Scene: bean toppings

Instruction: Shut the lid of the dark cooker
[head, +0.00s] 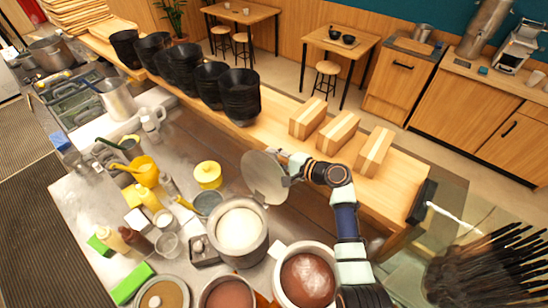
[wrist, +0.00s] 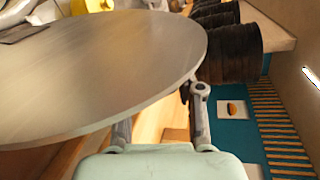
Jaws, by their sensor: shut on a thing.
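The dark cooker (head: 262,250) is a round grey pot with white contents, in the lower middle of the head view. Its lid (head: 262,178) is a grey disc standing steeply tilted above the cooker's far side, so the cooker is open. My gripper (head: 286,162) is at the lid's upper right edge, shut on the lid. In the wrist view the lid (wrist: 95,70) fills the left and upper middle, with its rim between my fingers. Whether the lid touches the cooker at a hinge is hard to tell.
Red-brown pots (head: 308,275) stand right of and in front of the cooker. A yellow-lidded jar (head: 208,174) and a small grey pot (head: 208,203) are close on its left. Black bowl stacks (head: 240,97) and wooden boxes (head: 340,134) stand on the counter behind.

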